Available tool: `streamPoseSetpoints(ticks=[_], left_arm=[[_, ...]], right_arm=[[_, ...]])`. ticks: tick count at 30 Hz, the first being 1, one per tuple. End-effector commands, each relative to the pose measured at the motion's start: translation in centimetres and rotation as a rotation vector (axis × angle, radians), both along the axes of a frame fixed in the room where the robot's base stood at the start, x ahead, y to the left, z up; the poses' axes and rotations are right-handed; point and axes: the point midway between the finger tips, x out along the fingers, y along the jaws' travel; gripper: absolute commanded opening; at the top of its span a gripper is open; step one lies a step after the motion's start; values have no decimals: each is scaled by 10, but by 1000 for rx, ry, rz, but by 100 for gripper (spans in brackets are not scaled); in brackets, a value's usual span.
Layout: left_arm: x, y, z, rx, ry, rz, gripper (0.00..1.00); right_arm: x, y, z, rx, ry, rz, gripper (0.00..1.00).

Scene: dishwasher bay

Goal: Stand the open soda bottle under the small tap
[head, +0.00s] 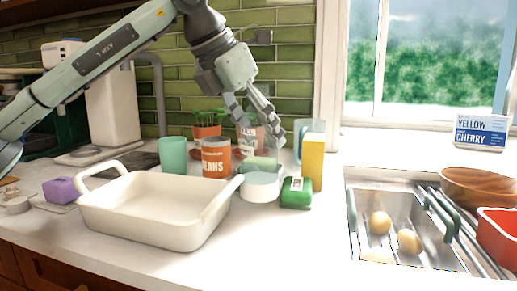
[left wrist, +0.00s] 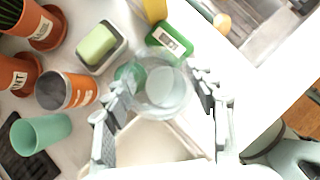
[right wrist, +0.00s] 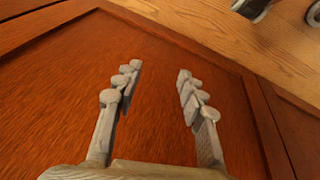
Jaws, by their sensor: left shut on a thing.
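My left gripper (head: 258,106) is over the back of the counter, pointing down, its fingers around a clear see-through vessel (head: 270,150), which seems to be the soda bottle. A grey curved pipe (head: 159,85) at the back left may be a tap; no other tap shows clearly. My right gripper (right wrist: 155,95) is open and empty before a brown wooden cabinet front; it is outside the head view.
A white baking dish (head: 150,225) fills the front counter. The sink (head: 420,245) is right.

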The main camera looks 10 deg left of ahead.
Motion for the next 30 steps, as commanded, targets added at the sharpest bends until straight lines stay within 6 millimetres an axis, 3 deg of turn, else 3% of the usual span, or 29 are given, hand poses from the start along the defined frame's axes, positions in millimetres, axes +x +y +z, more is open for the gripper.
streamPoseSetpoints(ticks=[6, 17, 18, 22, 30], left_arm=[[0, 1, -28, -1, -1, 2, 0], [0, 0, -31, -2, -1, 1, 0], [0, 0, -31, 0, 0, 1, 60], [0, 0, -31, 0, 0, 1, 76], [0, 0, -31, 0, 0, 1, 77]], right_arm=[[0, -3, 1, -8, 4, 1, 40], [1, -2, 2, -5, 0, -1, 40], [2, 0, 6, -3, -4, -1, 40], [3, 2, 9, 2, -12, -3, 40], [2, 2, 6, 4, -6, -6, 40]])
